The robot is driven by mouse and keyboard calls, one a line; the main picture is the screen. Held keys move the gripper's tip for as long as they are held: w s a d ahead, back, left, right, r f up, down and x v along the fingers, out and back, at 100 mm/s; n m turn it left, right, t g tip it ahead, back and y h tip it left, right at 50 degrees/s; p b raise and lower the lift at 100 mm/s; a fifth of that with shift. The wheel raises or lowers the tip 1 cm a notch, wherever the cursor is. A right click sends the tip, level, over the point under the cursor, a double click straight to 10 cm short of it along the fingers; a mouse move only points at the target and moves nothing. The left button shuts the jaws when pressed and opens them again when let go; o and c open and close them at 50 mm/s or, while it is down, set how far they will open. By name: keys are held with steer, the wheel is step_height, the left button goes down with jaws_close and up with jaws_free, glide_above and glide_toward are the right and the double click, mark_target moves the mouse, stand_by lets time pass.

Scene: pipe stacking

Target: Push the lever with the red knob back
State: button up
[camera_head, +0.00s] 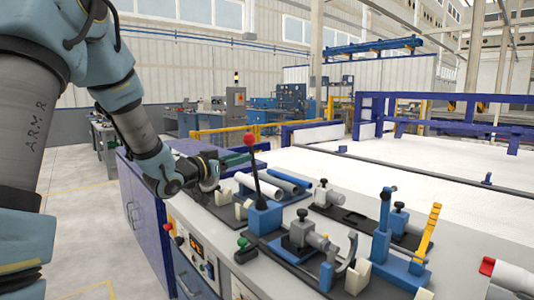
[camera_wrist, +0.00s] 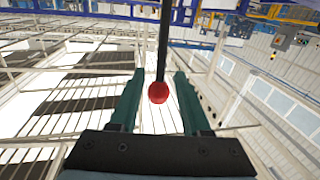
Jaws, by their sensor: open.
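The lever is a dark rod topped with a red knob (camera_head: 249,139). It rises from a blue block (camera_head: 265,217) on the workbench and stands nearly upright, leaning slightly. My gripper (camera_head: 240,157) is beside the upper part of the lever, just below the knob's height. In the wrist view the red knob (camera_wrist: 158,92) and rod lie between the two green fingers of my gripper (camera_wrist: 158,85). The fingers are open, with gaps on both sides of the knob. I cannot tell whether anything touches the rod.
White pipes (camera_head: 277,181) lie on the bench behind the lever. Grey clamps (camera_head: 301,233), a blue upright fixture (camera_head: 384,225) and a yellow piece (camera_head: 431,232) stand to the right. A control panel (camera_head: 195,248) is on the bench front. Air around the knob looks free.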

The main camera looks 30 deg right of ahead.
mark_target(253, 154)
steer(key=p+x, duration=0.2)
steer(key=x, duration=0.7)
steer(key=shift+w, duration=0.1)
jaws_close()
stand_by(1.2)
